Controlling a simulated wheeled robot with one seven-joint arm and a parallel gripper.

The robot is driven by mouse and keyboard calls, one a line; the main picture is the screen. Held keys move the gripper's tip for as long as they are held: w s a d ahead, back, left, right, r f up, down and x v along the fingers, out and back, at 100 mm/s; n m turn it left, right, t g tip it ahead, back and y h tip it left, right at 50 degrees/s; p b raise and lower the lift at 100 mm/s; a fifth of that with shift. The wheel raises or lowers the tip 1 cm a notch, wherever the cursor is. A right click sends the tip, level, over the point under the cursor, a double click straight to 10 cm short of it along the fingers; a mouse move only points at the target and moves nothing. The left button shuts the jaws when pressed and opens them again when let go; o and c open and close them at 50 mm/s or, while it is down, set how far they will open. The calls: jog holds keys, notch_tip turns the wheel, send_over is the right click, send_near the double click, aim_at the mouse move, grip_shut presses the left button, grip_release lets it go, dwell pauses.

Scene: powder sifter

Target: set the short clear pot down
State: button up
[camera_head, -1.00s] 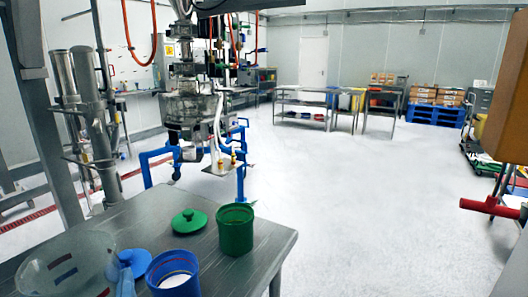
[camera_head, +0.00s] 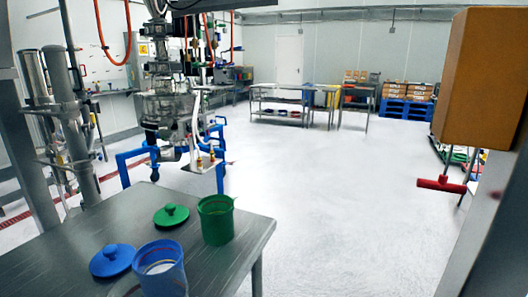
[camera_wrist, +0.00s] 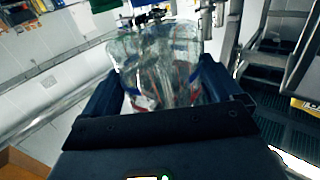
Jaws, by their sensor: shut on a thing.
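The short clear pot (camera_wrist: 160,62) is see-through, with blue and red marks on its wall. In the wrist view it sits between the dark blue fingers of my gripper (camera_wrist: 158,92), which is shut on it. In the head view my gripper does not show. A faint clear edge with a reddish line shows at the bottom of that view, by the blue pot; I cannot tell its full outline. The metal table (camera_head: 88,232) fills the lower left. Whether the clear pot touches any surface cannot be told.
On the table stand an open blue pot (camera_head: 160,270) with white contents, a blue lid (camera_head: 112,260), a green lid (camera_head: 171,214) and an open green pot (camera_head: 216,219). A brown box-like thing (camera_head: 482,78) is at the upper right.

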jog(key=w+d+f+m+h, duration=0.1)
jog(key=w+d+f, duration=0.3)
jog(key=d+f, duration=0.4)
jog(key=w+d+f+m+t+h, duration=0.1)
jog(key=w+d+f+h, duration=0.3)
jog(key=d+f, duration=0.4)
jog(key=w+d+f+m+h, duration=0.2)
jog(key=d+f, duration=0.6)
jog(key=d, duration=1)
jog(key=w+m, duration=0.1)
jog(key=w, duration=0.1)
jog(key=shift+w+d+f+t+h, duration=0.3)
jog(key=shift+d, duration=0.1)
